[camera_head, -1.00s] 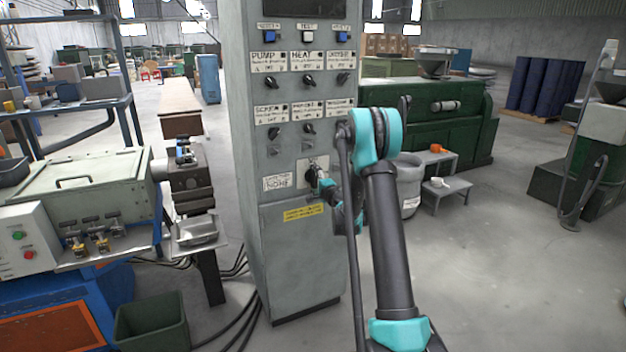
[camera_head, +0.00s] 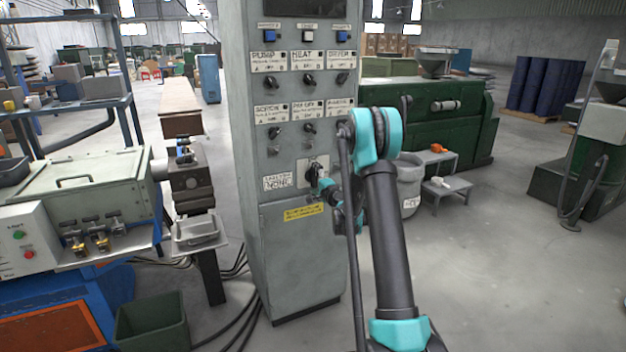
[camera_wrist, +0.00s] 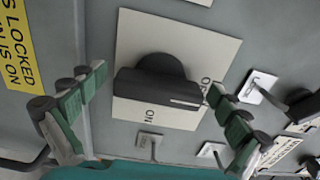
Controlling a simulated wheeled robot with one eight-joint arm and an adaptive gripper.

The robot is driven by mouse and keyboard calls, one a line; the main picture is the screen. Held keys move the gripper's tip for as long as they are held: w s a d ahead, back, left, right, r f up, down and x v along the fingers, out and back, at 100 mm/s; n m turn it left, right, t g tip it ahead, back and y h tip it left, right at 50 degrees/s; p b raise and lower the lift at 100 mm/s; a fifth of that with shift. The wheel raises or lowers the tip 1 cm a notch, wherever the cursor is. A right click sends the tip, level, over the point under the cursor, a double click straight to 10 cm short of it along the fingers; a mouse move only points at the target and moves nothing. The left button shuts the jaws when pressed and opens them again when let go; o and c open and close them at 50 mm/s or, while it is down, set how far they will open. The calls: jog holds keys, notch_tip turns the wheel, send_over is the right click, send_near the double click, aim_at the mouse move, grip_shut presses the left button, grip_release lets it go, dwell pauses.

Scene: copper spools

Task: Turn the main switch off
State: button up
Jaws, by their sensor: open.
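The main switch is a black rotary knob (camera_wrist: 160,82) with a bar handle on a pale square plate (camera_wrist: 180,40), in the wrist view. The white line on the bar points right, towards a partly hidden label that seems to read OFF; the ON label is below the knob. In the head view the switch (camera_head: 314,172) sits low on the grey cabinet (camera_head: 290,245). My gripper (camera_wrist: 155,85) is open, with one green-padded finger on each side of the knob and visible gaps between. It also shows beside the switch in the head view (camera_head: 328,190).
Small toggles (camera_wrist: 262,85) and another black knob (camera_wrist: 300,105) are close to the right finger in the wrist view. A yellow warning label (camera_head: 304,212) is below the switch. A grey bin (camera_head: 408,185) stands right of the cabinet, and open floor lies farther right.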

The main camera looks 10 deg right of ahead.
jog(key=v, duration=1.2)
jog(key=s+a+r+n+g+y, duration=0.1)
jog(key=s+a+n+g, duration=0.35)
jog(key=s, duration=0.45)
jog(key=s+a+n+g, duration=0.3)
jog(key=s+a+n, duration=0.15)
jog(key=s, duration=0.55)
jog(key=s+d+f+n+g+h, duration=0.1)
jog(key=s+d+f+h, duration=0.1)
jog(key=s, duration=0.6)
jog(key=s+d+f+n+g+h, duration=0.2)
jog(key=s+d+f, duration=0.1)
jog(key=s, duration=0.6)
jog(key=s+d+f+n+g+h, duration=0.2)
jog(key=s+d, duration=0.3)
jog(key=s, duration=0.4)
jog(key=shift+f+h, duration=0.3)
jog(key=shift+f, duration=0.4)
jog(key=shift+d+g, duration=0.1)
jog(key=shift+g, duration=0.15)
